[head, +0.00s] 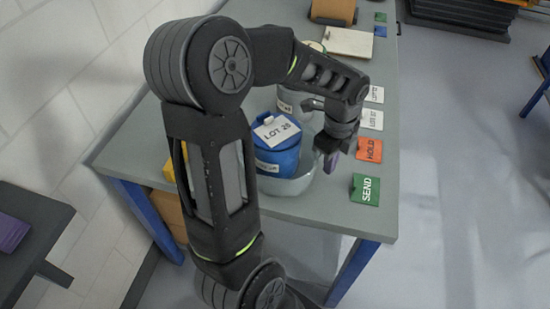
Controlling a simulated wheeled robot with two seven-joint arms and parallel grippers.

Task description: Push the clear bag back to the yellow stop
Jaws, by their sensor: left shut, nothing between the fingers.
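The clear bag (300,183) is a see-through, rounded shape around the lower part of a blue lidded tub (277,157) near the table's front end. The tub's lid carries a white "LOT 25" label. My left gripper (330,164) is shut and empty, pointing down at the right side of the bag. I cannot tell whether its fingers touch the bag. A yellow piece (169,171), which may be the yellow stop, shows at the table's left edge, mostly hidden behind my left arm. My right gripper is not in view.
The grey table (379,220) has an orange HOLD card (369,150), a green SEND card (365,189) and white cards along its right edge. A pale jar (291,102) stands behind the tub. A cream board (349,42) and a brown roll (332,11) lie farther back.

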